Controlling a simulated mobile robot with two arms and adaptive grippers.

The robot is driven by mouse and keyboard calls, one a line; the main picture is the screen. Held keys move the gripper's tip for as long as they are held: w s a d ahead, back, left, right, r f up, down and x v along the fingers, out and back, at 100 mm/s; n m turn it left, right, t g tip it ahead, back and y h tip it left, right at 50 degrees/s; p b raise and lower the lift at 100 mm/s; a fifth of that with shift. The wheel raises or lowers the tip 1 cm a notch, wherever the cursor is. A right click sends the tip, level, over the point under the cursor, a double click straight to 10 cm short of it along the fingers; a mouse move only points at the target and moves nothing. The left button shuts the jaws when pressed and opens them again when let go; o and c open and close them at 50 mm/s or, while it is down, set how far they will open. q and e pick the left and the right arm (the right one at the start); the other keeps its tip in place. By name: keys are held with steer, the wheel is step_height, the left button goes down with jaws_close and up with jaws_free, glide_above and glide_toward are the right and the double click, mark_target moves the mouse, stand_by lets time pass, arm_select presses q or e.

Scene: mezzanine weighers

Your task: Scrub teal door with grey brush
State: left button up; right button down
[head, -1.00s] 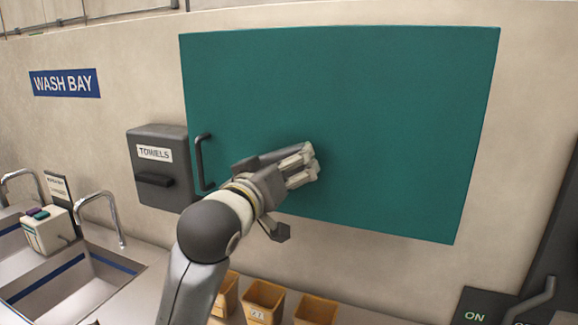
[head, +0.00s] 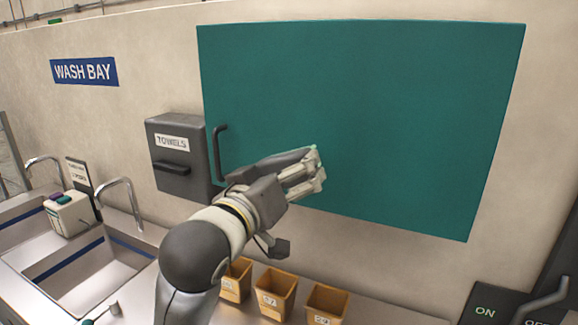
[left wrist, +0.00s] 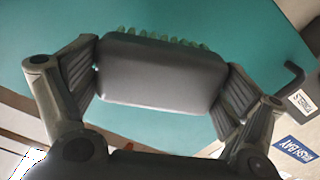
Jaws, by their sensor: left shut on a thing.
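The teal door (head: 370,100) is a wide flat panel on the wall, with a dark bar handle (head: 219,152) at its left edge. It fills much of the left wrist view (left wrist: 260,40). My left gripper (head: 305,174) is in front of the door's lower part, right of the handle. In the left wrist view its fingers are shut on the two ends of the grey brush (left wrist: 155,72). The green bristles point towards the door; I cannot tell whether they touch it. In the head view the gripper largely hides the brush. My right gripper is not in view.
A towel dispenser (head: 180,150) is left of the door. Two sinks with taps (head: 125,200) are at the left. Several tan bins (head: 275,292) stand on the counter below. A small tool (head: 104,312) lies near the front sink. A dark ON/OFF panel (head: 488,303) is lower right.

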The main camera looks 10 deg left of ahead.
arm_select(q)
steer(key=s, duration=0.1)
steer(key=s+p, duration=0.1)
steer(key=s, duration=0.1)
steer(key=shift+a, duration=0.3)
stand_by(0.6)
